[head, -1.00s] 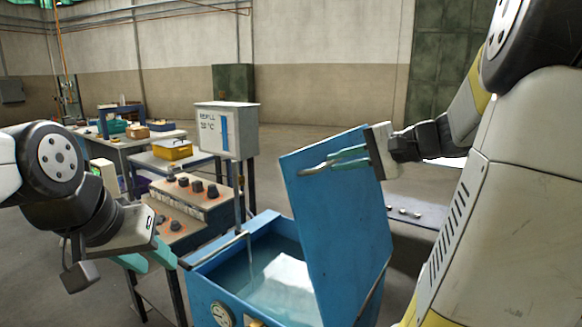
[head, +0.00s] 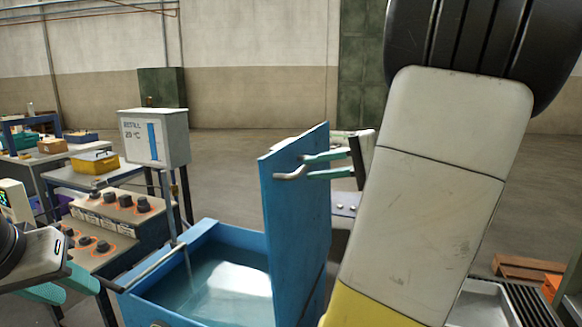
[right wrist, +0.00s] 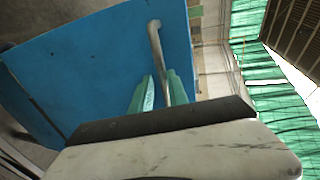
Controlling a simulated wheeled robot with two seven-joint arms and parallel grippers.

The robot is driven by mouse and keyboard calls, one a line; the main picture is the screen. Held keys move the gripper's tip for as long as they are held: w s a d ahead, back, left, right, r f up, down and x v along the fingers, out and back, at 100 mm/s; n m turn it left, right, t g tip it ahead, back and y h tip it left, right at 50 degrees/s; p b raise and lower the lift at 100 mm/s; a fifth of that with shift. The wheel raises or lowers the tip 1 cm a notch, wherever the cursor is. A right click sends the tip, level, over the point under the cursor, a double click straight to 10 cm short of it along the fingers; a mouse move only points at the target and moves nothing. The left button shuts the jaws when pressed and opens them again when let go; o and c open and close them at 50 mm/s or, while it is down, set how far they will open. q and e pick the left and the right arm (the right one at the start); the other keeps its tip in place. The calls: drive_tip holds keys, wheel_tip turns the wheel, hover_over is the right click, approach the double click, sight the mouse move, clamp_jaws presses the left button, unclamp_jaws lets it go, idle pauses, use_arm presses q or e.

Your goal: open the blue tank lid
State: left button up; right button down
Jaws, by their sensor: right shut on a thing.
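The blue tank lid (head: 295,215) stands about upright on its edge above the open blue tank (head: 235,235). Water shows inside the tank. My left gripper (head: 66,286) is open and empty, left of the tank, partly cut off by the frame.
A grey refill box (head: 155,138) stands on a post behind the tank. A control panel with black knobs (head: 115,203) is left of it. A yellow bin (head: 94,162) sits on a table behind. A grey rod (head: 155,265) runs along the tank's left side. Open floor lies behind.

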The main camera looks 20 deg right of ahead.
drive_tip(key=c, duration=1.5)
unclamp_jaws()
drive_tip(key=shift+f, duration=0.6)
drive_tip(key=shift+o, duration=0.2)
drive_tip(key=shift+r, duration=0.2)
drive_tip(key=v, duration=0.7)
drive_tip(key=shift+s+d, duration=0.25)
drive_tip(key=shift+r, duration=0.15)
